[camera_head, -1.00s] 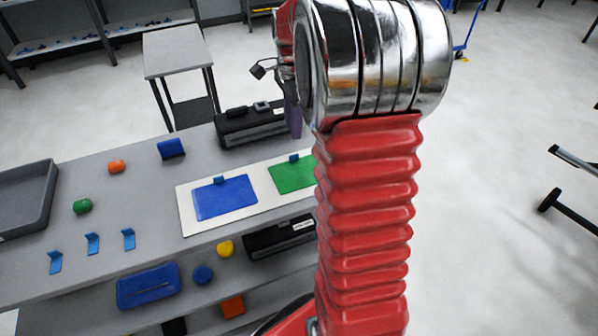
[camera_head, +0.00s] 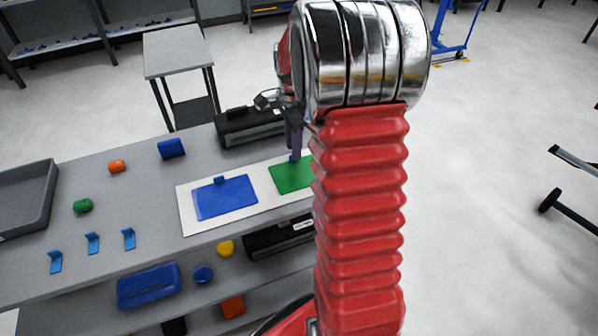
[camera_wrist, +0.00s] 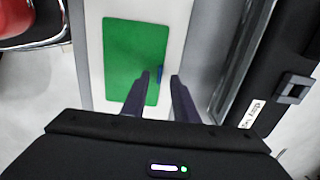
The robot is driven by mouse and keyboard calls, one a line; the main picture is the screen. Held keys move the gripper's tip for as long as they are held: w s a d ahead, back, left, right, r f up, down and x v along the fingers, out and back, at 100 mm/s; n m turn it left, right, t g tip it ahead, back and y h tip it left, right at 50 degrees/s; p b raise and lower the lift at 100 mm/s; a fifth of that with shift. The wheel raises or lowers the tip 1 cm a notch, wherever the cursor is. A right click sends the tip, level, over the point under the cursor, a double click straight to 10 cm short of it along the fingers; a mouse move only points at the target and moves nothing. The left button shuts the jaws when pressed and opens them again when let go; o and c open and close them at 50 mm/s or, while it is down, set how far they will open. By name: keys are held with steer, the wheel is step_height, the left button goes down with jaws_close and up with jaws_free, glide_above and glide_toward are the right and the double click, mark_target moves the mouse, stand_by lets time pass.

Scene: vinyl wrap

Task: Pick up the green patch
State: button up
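The green patch (camera_head: 288,177) lies flat on the right part of a white board (camera_head: 187,211); my arm hides its right end in the head view. In the wrist view the green patch (camera_wrist: 130,50) fills the upper left, with a small blue tab (camera_wrist: 159,73) at its right edge. My gripper (camera_wrist: 161,80) is open, with the tab showing between its two dark fingertips. In the head view my gripper (camera_head: 295,155) is at the patch's far edge, where it covers the tab. I cannot tell whether the fingers touch the tab.
A blue patch (camera_head: 225,198) with its own blue tab lies left on the board. Black cases stand behind (camera_head: 248,127) and in front (camera_head: 279,238) of the board. Several small blue brackets, a green piece (camera_head: 83,206) and a grey tray (camera_head: 50,200) are at the left.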

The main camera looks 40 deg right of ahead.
mark_target(301, 170)
steer(key=shift+f, duration=1.4)
steer(key=shift+c, duration=0.6)
jaws_close()
